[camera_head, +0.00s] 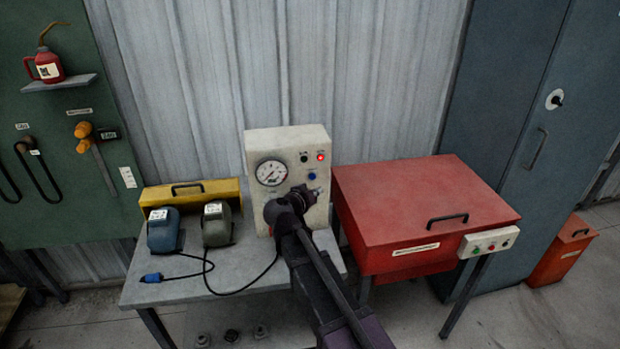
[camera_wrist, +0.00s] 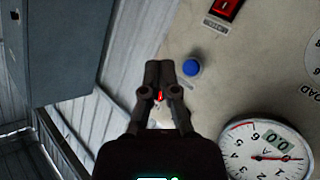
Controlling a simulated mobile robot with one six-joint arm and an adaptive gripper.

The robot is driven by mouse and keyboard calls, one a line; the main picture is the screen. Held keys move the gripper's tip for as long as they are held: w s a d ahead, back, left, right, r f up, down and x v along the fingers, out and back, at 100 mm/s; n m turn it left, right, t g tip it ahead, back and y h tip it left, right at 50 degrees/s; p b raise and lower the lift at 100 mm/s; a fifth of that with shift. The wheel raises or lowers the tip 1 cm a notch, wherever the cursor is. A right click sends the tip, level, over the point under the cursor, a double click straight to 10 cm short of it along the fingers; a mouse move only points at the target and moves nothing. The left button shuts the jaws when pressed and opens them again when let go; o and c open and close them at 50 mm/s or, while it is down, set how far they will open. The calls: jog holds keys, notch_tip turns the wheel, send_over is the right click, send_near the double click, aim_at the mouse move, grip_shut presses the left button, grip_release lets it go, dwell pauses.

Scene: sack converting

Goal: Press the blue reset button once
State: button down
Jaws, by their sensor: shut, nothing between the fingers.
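The blue reset button (camera_head: 312,176) is a small round knob on the front of a beige control box (camera_head: 259,141). In the wrist view the blue button (camera_wrist: 191,67) shows clear, just right of my fingertips. My gripper (camera_head: 309,192) is in front of the box, a little below the button in the head view. In the wrist view my gripper (camera_wrist: 158,66) has its two dark fingers together with nothing held. The fingertips do not cover the button. I cannot tell how far they are from the panel.
A round gauge (camera_head: 271,172), a black knob (camera_head: 304,157) and a lit red lamp (camera_head: 320,156) share the panel. A red rocker switch (camera_wrist: 227,8) shows in the wrist view. Two foot pedals (camera_head: 163,232) stand left on the bench; a red chest (camera_head: 415,205) stands right.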

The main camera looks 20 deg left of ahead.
aim_at(318, 177)
jog(key=shift+w+a, duration=0.55)
jog(key=shift+w, duration=0.35)
jog(key=shift+w+a, duration=0.55)
jog(key=shift+w, duration=0.35)
jog(key=shift+w, duration=0.15)
jog(key=shift+w+a, duration=0.2)
jog(key=shift+w, duration=0.1)
jog(key=shift+w+a, duration=0.25)
jog(key=shift+w, duration=0.1)
dwell(1.3)
jog(key=shift+s+d, duration=0.1)
dwell(0.3)
jog(key=shift+s+d, duration=0.35)
jog(key=shift+s, duration=0.3)
jog(key=s+d, duration=0.1)
jog(key=s, duration=0.1)
jog(key=s+d, duration=0.1)
jog(key=s, duration=0.1)
jog(key=shift+s+d, duration=0.1)
jog(key=shift+d, duration=0.25)
dwell(0.5)
